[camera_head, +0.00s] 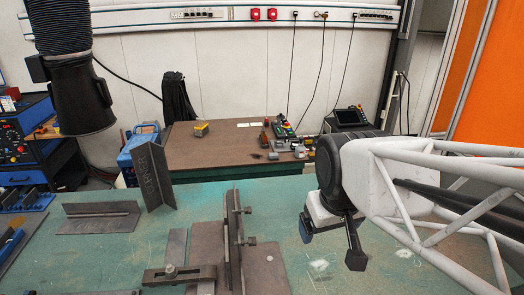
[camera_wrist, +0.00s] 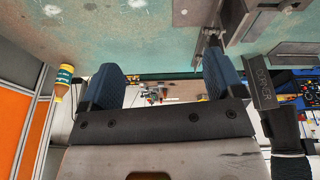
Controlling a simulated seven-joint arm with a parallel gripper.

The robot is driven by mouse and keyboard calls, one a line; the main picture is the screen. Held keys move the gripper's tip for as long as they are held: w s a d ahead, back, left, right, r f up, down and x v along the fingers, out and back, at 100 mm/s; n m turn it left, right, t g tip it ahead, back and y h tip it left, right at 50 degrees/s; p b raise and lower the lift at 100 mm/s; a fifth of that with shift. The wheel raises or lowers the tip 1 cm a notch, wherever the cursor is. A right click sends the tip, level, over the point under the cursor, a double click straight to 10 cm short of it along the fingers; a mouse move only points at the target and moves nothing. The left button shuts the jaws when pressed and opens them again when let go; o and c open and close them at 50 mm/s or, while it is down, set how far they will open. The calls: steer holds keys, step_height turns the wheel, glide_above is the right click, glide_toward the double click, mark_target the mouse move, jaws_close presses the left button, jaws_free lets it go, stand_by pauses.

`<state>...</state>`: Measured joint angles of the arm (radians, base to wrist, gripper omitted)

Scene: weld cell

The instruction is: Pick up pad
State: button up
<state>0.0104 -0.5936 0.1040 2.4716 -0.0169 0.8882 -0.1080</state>
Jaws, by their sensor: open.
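No object in view is clearly marked as the pad, so I cannot tell which it is. A dark device with a screen (camera_head: 350,117) stands at the right back of the brown table, and small white flat pieces (camera_head: 248,124) lie near that table's far edge. My gripper (camera_head: 331,240) is at the right of the head view, above the green bench. Its blue-padded fingers stand wide apart in the wrist view (camera_wrist: 162,62), with nothing held between them. In the wrist view, small far-off items show beyond the gap between the fingers.
The green bench (camera_head: 380,270) bears an upright steel plate fixture (camera_head: 234,235), a clamp (camera_head: 180,274) and angle pieces (camera_head: 100,215). The brown table (camera_head: 225,150) holds a yellow item (camera_head: 201,128) and several tools.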

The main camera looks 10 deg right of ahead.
steer(key=w+d+f+n+t, duration=0.25)
steer(key=w+n, duration=0.65)
steer(key=w, duration=1.5)
steer(key=w+d+f+n+t, duration=0.2)
steer(key=w+n, duration=0.7)
steer(key=w, duration=1.5)
steer(key=w+f+n+t, duration=0.2)
steer(key=w+f+n, duration=0.3)
steer(key=w, duration=0.4)
steer(key=w+f+n+t, duration=0.1)
steer(key=w+f+n, duration=0.2)
steer(key=w+f, duration=0.45)
steer(key=n+t, duration=0.3)
steer(key=n, duration=0.6)
glide_toward(274, 155)
steer(key=x, duration=0.2)
steer(key=shift+w, duration=0.3)
steer(key=shift+w+f, duration=0.1)
steer(key=shift+x, duration=1.2)
steer(key=shift+w+f, duration=0.1)
